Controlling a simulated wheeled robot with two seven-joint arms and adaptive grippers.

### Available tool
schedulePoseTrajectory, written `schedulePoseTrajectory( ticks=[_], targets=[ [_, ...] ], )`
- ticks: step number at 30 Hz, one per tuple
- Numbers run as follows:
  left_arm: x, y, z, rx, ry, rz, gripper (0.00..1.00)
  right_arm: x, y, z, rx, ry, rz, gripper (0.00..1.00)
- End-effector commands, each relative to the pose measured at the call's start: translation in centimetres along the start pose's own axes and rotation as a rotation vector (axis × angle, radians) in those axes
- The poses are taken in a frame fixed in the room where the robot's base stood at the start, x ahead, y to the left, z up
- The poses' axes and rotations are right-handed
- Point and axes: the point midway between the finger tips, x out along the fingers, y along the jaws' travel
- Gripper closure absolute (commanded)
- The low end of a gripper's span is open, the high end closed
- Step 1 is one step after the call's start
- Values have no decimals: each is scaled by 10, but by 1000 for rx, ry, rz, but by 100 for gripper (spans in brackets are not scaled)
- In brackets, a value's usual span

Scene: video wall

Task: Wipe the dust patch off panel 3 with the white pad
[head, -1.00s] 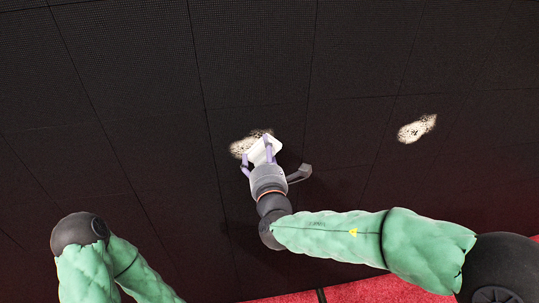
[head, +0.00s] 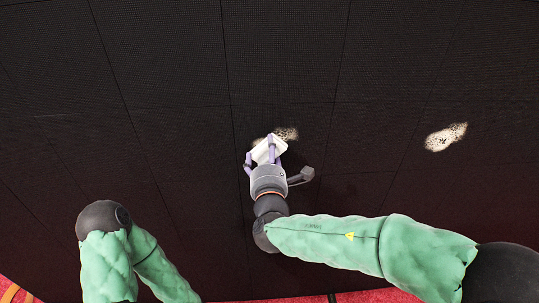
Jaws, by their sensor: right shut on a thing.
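My right gripper (head: 263,157) is shut on the white pad (head: 268,149) and holds it at the dark wall, over part of a speckled pale dust patch (head: 287,133). Dust shows at the pad's upper right, and a faint bit shows at its upper left. The pad and fingers hide what lies behind them. Whether the pad presses on the wall is hard to tell. A second pale dust patch (head: 446,137) lies farther right, clear of the gripper. I see no panel numbers. My left arm is at lower left, its gripper out of view.
The video wall (head: 170,60) is made of black panels with thin seams and fills most of the view. Red floor (head: 375,297) shows along the bottom edge. The wall between the two dust patches is free.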

Motion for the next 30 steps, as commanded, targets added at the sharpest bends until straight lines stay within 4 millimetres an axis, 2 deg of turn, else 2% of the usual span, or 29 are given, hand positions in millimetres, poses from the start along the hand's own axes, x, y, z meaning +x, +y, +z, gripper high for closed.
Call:
schedulePoseTrajectory(
  ticks=[16, 30],
  targets=[
    [7, -2, 0, 0, 0, 0, 60, 3, 26, -26, 0, 0, 2, 65],
    [-7, 3, 0, 0, 0, 0, 60, 1, 46, -5, 2, -4, 3, 65]
  ],
)
